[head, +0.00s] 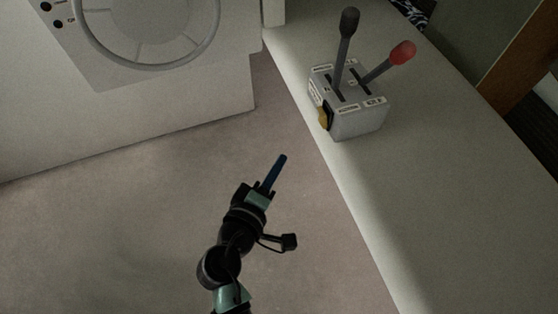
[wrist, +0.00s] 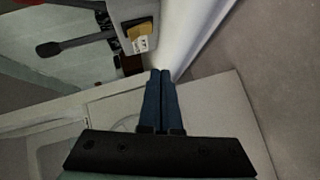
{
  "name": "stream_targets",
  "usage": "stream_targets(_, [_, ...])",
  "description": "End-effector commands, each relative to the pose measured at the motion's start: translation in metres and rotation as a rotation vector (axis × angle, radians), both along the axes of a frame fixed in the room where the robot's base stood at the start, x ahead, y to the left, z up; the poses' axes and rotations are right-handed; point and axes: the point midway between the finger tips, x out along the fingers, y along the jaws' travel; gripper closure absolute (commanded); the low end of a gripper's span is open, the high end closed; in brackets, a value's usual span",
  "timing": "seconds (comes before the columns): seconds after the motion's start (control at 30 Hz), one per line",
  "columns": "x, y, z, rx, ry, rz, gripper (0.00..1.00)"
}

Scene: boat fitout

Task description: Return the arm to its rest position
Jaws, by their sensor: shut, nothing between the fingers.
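My gripper (head: 276,171) is shut and empty in the head view, with its blue fingers together. It is held in free space over the floor, to the left of the white bench and apart from it. In the wrist view the fingertips of my gripper (wrist: 160,72) lie side by side and touch nothing. My arm (head: 228,258) reaches up from the bottom of the head view.
A grey lever box (head: 357,118) with a black lever (head: 346,45) and a red-knobbed lever (head: 388,63) stands on the white bench (head: 440,190). A white panel with a wheel (head: 150,66) is at upper left. The floor (head: 110,240) is clear.

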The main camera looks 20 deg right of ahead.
Motion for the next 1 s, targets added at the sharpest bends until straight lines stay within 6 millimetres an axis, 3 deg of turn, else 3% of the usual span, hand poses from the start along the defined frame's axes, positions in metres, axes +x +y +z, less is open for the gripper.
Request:
stream_targets(0.33, [0.002,0.0,0.002,0.004,-0.006,0.001,1.0])
stream_targets(0.47, [0.022,0.003,0.032,0.081,-0.095,0.014,1.0])
stream_targets(0.57, [0.05,0.01,0.085,0.208,-0.242,0.048,1.0])
stream_targets(0.73, [0.085,0.029,0.209,0.458,-0.555,0.177,1.0])
stream_targets(0.87, [0.086,0.046,0.307,0.62,-0.78,0.316,1.0])
stream_targets(1.0, [0.061,0.063,0.411,0.762,-1.008,0.5,1.0])
